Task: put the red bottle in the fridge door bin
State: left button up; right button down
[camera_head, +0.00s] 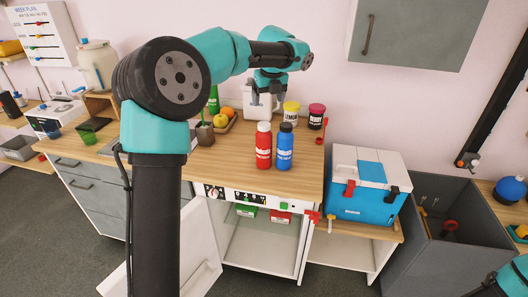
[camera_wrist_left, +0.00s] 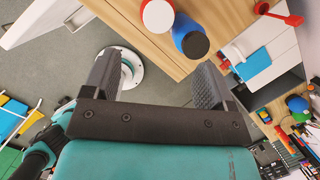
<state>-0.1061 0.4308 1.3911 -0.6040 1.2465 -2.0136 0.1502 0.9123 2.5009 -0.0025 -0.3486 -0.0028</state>
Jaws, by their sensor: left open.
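The red bottle (camera_head: 263,150) with a white cap stands upright on the wooden counter. Its white cap (camera_wrist_left: 157,15) shows at the top of the left wrist view. My left gripper (camera_head: 269,97) is open and empty, pointing down above and behind the bottle in the head view. In the left wrist view my two fingers (camera_wrist_left: 152,82) are apart, with nothing between them. The white fridge door (camera_head: 205,262) stands open below the counter's front; its bin cannot be made out clearly. Of my right arm only a teal and dark part shows at the bottom right corner; its fingers cannot be made out.
A blue bottle (camera_head: 285,149) stands close beside the red one. A lemon jar (camera_head: 291,113) and a dark-red jar (camera_head: 316,116) stand behind. A blue-white cooler (camera_head: 366,185) is at the right. The fridge interior (camera_head: 262,241) holds green and red boxes.

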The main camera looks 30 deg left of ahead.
aim_at(264, 124)
pick_arm(q)
jog(key=x, duration=0.7)
jog(key=shift+a+f, duration=0.1)
jog(key=shift+f, duration=0.3)
jog(key=shift+f, duration=0.15)
jog(key=shift+x, duration=2.45)
jog(key=shift+s, duration=0.1)
jog(key=shift+c, duration=0.4)
grip_shut()
